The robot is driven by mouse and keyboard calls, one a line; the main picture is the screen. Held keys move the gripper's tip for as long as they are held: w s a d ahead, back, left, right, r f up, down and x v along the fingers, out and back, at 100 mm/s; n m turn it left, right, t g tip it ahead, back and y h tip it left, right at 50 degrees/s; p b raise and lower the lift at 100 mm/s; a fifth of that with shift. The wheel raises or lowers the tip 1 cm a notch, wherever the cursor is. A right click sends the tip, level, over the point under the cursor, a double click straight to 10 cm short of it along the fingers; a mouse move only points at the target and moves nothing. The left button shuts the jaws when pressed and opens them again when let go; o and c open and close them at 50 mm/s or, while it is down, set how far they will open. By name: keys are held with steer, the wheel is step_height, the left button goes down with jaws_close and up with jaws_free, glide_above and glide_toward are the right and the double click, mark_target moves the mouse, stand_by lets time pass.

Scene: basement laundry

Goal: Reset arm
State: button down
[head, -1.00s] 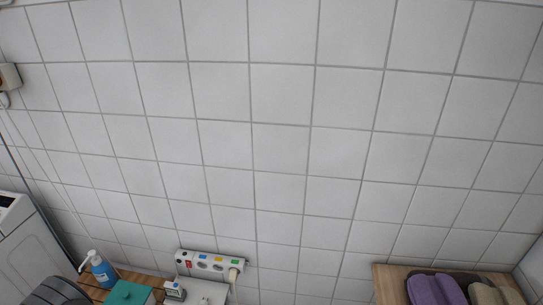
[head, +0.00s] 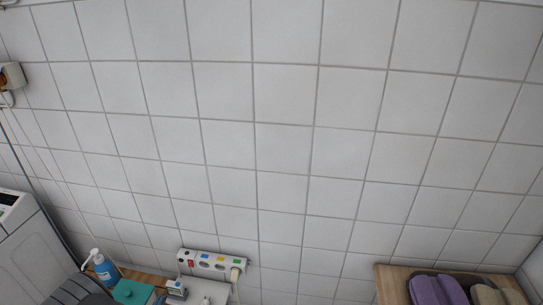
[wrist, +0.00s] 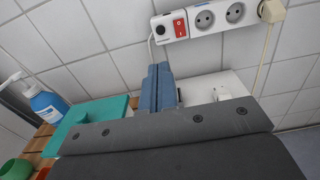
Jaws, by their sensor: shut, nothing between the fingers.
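My gripper (wrist: 157,88) shows in the wrist view as blue-grey fingers pressed together, with nothing between them. The fingers extend past the broad dark grey wrist housing, toward the power strip and the tiled wall. A teal box (wrist: 88,122) lies left of the fingers, and a white surface (wrist: 216,84) is behind and right of them. In the head view my gripper's fingertips cannot be made out. Part of the table is hidden behind the wrist housing.
A white power strip (head: 212,263) with a red switch is along the tiled wall. A blue pump bottle (head: 103,268) stands left of the teal box (head: 133,292). A wooden surface (head: 391,283) at right holds purple (head: 438,290) and beige folded cloths. A white appliance (head: 28,250) is at far left.

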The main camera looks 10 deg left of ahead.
steer(key=s, duration=0.8)
steer(key=w+d+f, duration=0.3)
steer(key=w+f, duration=0.2)
steer(key=w, duration=0.3)
steer(key=shift+d+f, duration=0.2)
steer(key=shift+d, duration=0.2)
steer(key=c, duration=2.1)
jaws_free()
